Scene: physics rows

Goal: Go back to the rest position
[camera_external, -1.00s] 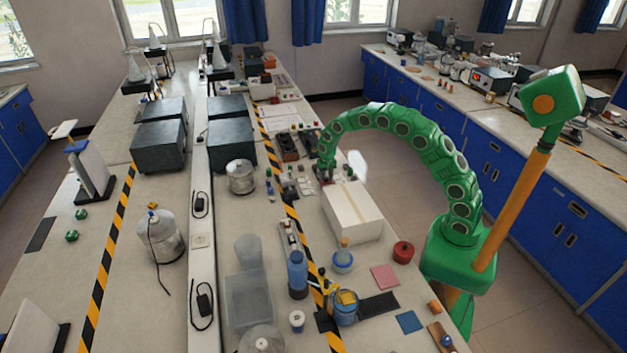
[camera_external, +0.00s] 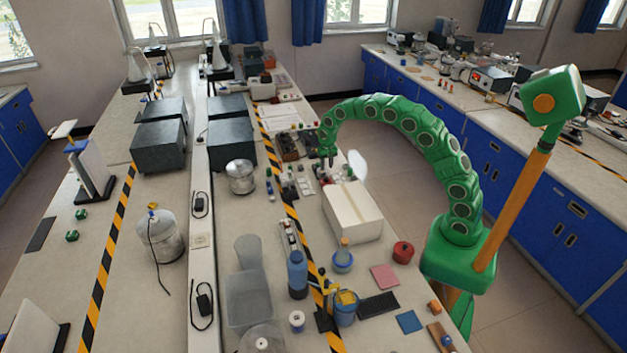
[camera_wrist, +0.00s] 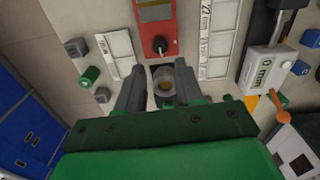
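My gripper (camera_external: 328,161) is raised a little above the bench, at the end of my curved green arm, behind the white box. In the wrist view my gripper (camera_wrist: 158,88) has its two dark fingers spread apart. A small grey round thing with a brownish centre (camera_wrist: 164,84) shows between and beyond the fingertips. The fingers do not visibly close on it; its height above the bench is hard to tell. The rest position is not marked in either view.
A white box (camera_external: 352,213) stands on the bench (camera_external: 215,270) in front of my gripper. A blue bottle (camera_external: 297,274) stands nearer the camera. The air above the bench is clear.

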